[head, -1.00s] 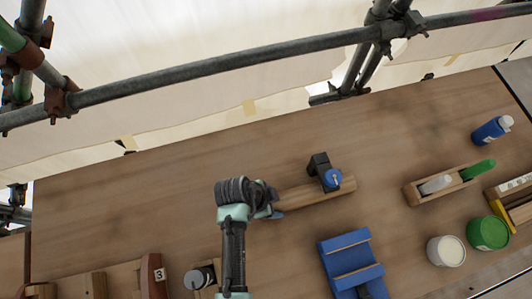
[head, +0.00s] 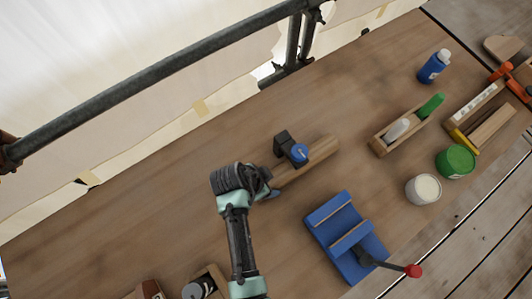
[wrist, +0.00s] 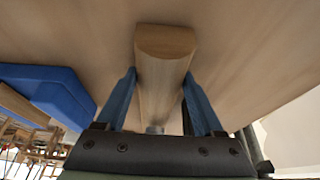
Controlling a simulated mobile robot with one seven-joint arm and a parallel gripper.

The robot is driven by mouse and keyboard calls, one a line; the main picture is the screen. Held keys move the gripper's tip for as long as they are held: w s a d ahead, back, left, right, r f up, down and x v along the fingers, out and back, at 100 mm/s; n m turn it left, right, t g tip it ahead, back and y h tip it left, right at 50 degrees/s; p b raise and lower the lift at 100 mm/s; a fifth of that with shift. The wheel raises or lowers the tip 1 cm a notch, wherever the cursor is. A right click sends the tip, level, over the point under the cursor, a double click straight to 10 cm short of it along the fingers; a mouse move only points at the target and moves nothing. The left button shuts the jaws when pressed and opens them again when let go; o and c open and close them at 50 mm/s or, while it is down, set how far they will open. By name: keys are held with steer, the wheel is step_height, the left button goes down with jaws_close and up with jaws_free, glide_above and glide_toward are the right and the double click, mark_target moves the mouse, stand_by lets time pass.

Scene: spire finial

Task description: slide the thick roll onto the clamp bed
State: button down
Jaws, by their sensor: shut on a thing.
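The thick roll (head: 318,153) is a pale wooden bar lying along the bench in the head view. My gripper (head: 268,186) is shut on its near left end. In the wrist view, the blue fingers of my gripper (wrist: 159,80) stand on both sides of the roll (wrist: 166,45), whose flat-cut end shows. The clamp bed (head: 347,238) is a blue block with wooden strips, to the right of and below the gripper, apart from the roll. A blue part, likely the bed, shows at left in the wrist view (wrist: 60,95). My wrist hides part of the roll.
A black tool with a blue cap (head: 297,153) stands against or over the roll; contact is unclear. A red-knobbed lever (head: 412,271) sticks out from the bed. A white pot (head: 424,189), green tin (head: 456,161) and wooden tray (head: 385,142) stand to the right.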

jaws_free()
